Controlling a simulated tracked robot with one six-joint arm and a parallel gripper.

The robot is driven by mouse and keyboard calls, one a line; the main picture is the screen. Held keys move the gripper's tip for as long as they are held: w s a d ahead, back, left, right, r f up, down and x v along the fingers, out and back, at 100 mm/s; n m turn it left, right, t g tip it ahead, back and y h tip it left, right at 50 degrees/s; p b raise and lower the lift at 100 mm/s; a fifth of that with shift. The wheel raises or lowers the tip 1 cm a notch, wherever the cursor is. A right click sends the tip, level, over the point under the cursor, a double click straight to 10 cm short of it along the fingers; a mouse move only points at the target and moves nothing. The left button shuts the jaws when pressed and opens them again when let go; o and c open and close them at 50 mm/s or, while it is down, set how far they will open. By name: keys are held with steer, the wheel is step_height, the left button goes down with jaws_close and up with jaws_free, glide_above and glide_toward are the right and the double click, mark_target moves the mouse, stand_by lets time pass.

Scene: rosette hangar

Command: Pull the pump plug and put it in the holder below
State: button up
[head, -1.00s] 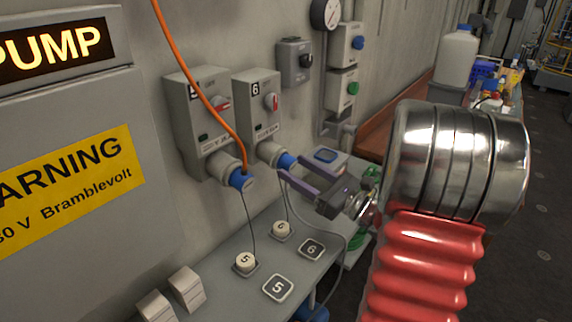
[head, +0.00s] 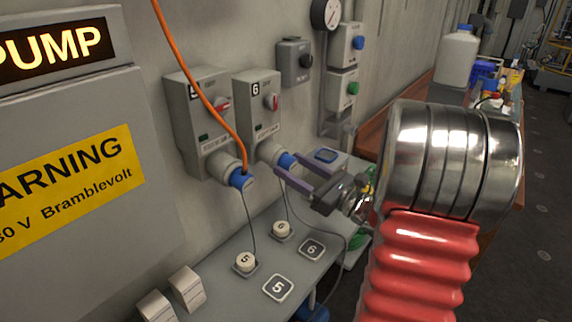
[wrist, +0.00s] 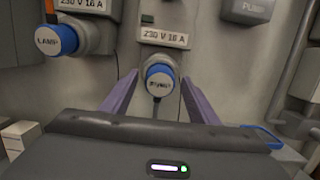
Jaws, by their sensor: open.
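The blue plug (head: 287,160) sits in the grey socket of the box marked 6 (head: 258,120). In the wrist view the same blue plug (wrist: 160,80) shows its round end, with lettering that looks like PUMP and a cable hanging down. My gripper (head: 284,165) is open, with its purple fingers pointing at this plug. In the wrist view the fingers stand left and right of the plug, with gaps on both sides. Below, on the grey shelf (head: 215,292), are square plates marked 5 (head: 279,287) and 6 (head: 312,249). Which part is the holder I cannot tell.
Another blue plug (head: 240,179), with an orange cable, sits in the box marked 5 (head: 197,120); the wrist view shows it labelled LAMP (wrist: 56,40). White round caps marked 5 (head: 245,262) and 6 (head: 281,229) stand on the shelf, with thin cords. A lit PUMP sign (head: 50,45) is at upper left.

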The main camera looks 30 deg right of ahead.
mark_target(293, 167)
steer(key=shift+c, duration=0.5)
jaws_close()
stand_by(0.3)
steer(key=shift+s+d, duration=0.1)
steer(key=shift+s, duration=0.05)
steer(key=shift+s+d+f, duration=0.15)
steer(key=shift+s+d, duration=0.05)
steer(key=shift+s, duration=0.5)
steer(key=shift+s+d, duration=0.1)
steer(key=shift+s, duration=0.2)
steer(key=shift+s+d+f, duration=0.1)
steer(key=shift+s+d, duration=0.05)
steer(key=shift+s, duration=0.2)
steer(key=shift+s+d+f, duration=0.1)
steer(key=shift+s, duration=0.2)
steer(key=shift+s+d, duration=0.1)
steer(key=shift+s, duration=0.25)
